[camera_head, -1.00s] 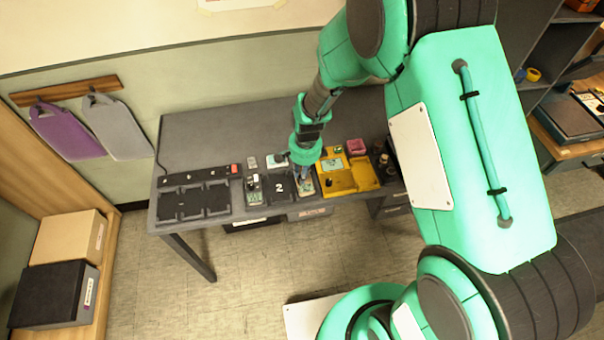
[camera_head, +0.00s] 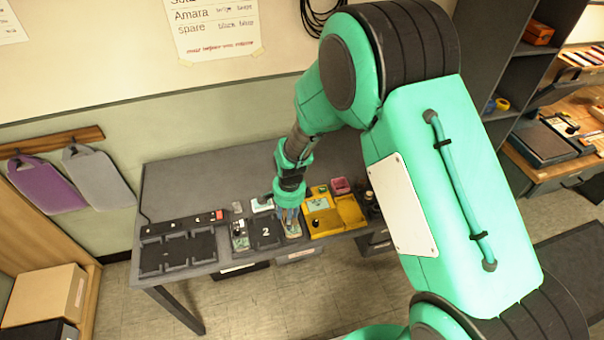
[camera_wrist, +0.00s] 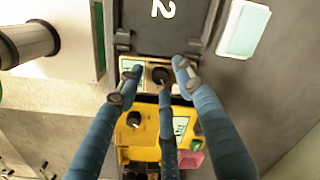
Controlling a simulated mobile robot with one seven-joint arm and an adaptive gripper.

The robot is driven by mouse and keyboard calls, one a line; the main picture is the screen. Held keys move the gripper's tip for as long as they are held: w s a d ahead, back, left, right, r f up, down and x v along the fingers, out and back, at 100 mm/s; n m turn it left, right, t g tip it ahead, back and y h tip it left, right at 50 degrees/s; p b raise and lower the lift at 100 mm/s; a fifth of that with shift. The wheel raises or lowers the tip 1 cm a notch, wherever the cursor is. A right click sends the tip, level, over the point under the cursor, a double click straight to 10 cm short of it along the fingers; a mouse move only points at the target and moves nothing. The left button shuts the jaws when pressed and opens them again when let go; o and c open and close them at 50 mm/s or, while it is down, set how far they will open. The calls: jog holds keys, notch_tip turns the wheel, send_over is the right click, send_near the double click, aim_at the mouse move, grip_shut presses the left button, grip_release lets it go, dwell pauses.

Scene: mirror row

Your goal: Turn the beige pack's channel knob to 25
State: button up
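The beige pack (camera_wrist: 150,66) lies below the dark number 2 slot in the wrist view, with a small green screen and a dark round channel knob (camera_wrist: 160,75). In the head view the beige pack (camera_head: 292,231) is mostly hidden under my gripper (camera_head: 290,214). My gripper (camera_wrist: 157,80) has three blue fingers pointing at the pack. Two fingertips stand wide apart on either side of the knob, and the third is close to its lower edge. Whether any finger touches the knob cannot be told. The knob's pointer and the screen's number are too small to read.
A yellow unit (camera_head: 324,224) with its own black knob sits right beside the pack. A pink box (camera_head: 340,186) stands behind it. The number 2 slot (camera_head: 265,232), another small pack (camera_head: 240,238) and a black charger tray (camera_head: 178,252) lie to the left. The bench's rear is clear.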

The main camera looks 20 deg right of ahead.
jog(key=m+b, duration=0.2)
jog(key=m, duration=0.3)
jog(key=shift+f+m, duration=0.1)
jog(key=shift+m, duration=0.2)
jog(key=s+d+r+n+p, duration=0.1)
jog(key=s+r+n, duration=0.1)
jog(key=r, duration=0.7)
jog(key=s+d+r+n+t, duration=0.1)
jog(key=s+r+n, duration=0.1)
jog(key=r, duration=0.8)
jog(key=s+d+r+n+p, duration=0.1)
jog(key=s+r+n, duration=0.1)
jog(key=r, duration=0.8)
jog(key=shift+s+d+r+n+p, duration=0.25)
jog(key=shift+d+n+p, duration=0.05)
jog(key=shift+f, duration=0.1)
jog(key=w+a+f+n+b, duration=0.1)
jog(key=w+a+f+n, duration=0.1)
jog(key=f+n, duration=0.5)
jog(key=w+a+f+n+g, duration=0.1)
jog(key=w+f+n, duration=0.3)
jog(key=f+n, duration=0.4)
jog(key=shift+w+a+f+n+g+h+b, duration=0.2)
jog(key=shift+w+a+n+g+h+b, duration=0.15)
jog(key=shift+n, duration=0.95)
jog(key=shift+f, duration=0.1)
